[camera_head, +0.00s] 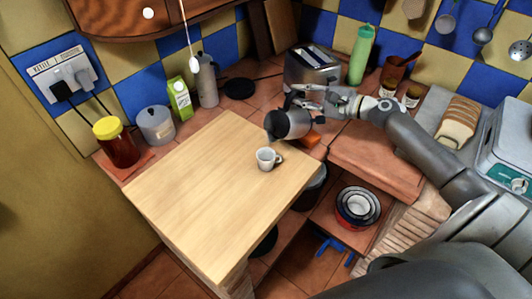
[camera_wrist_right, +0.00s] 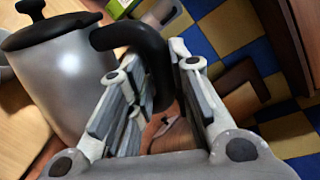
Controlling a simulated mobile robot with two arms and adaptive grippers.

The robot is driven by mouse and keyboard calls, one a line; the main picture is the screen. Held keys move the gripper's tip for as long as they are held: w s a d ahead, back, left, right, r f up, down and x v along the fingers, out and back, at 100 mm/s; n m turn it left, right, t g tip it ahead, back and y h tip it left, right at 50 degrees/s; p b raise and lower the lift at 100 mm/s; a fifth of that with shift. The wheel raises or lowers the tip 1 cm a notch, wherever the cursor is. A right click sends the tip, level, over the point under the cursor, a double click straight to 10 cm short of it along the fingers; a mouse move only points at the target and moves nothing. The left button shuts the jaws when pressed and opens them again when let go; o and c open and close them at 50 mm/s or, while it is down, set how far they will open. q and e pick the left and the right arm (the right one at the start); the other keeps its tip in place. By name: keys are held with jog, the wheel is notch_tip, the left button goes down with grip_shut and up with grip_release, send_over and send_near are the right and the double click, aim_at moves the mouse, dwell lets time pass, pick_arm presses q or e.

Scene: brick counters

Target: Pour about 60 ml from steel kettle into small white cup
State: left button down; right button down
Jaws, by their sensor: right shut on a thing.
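The steel kettle (camera_head: 293,124) has a black lid and handle. My right gripper (camera_head: 316,98) is shut on its handle. The kettle appears tilted, its dark lid end facing left, just behind and slightly right of the small white cup (camera_head: 265,158). The cup stands upright on the light wooden counter top, its handle to the right. I cannot make out any stream or the level in the cup. In the right wrist view, the kettle body (camera_wrist_right: 75,85) fills the left side and its black handle lies between the fingers (camera_wrist_right: 160,85). My left gripper is not in view.
The wooden top (camera_head: 190,185) is clear left of the cup. A toaster (camera_head: 312,68), green bottle (camera_head: 361,55) and small jars stand behind. A yellow-lidded jar (camera_head: 116,142), grey canister (camera_head: 156,125) and green carton (camera_head: 179,98) line the back left. Bowls (camera_head: 357,205) sit on a lower shelf.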

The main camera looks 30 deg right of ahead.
aim_at(305, 110)
jog(key=shift+s+a+r+n+p, duration=0.2)
jog(key=shift+a+r+n+p, duration=0.25)
jog(key=shift+a+r, duration=0.1)
jog(key=shift+s+a+r+n+p, duration=0.15)
jog(key=shift+a+r+n+p, duration=0.3)
jog(key=shift+r, duration=0.1)
dwell(2.7)
jog(key=shift+f, duration=0.1)
jog(key=d+f+m+b, duration=0.1)
jog(key=w+d+f+m+b, duration=0.1)
jog(key=d+f+m+b, duration=0.1)
jog(key=shift+w+d+f, duration=0.1)
jog(key=shift+w+f, duration=0.05)
jog(key=shift+d+f, duration=0.1)
jog(key=shift+d, duration=0.05)
jog(key=shift+w+d+f+m+y, duration=0.1)
jog(key=shift+d+f+m+y, duration=0.15)
jog(key=shift+m, duration=0.25)
jog(key=shift+w+d+f+m, duration=0.2)
jog(key=shift+d+f+m, duration=0.05)
jog(key=shift+d+m, duration=0.15)
jog(key=shift+s+a+r, duration=0.1)
jog(key=shift+b, duration=0.3)
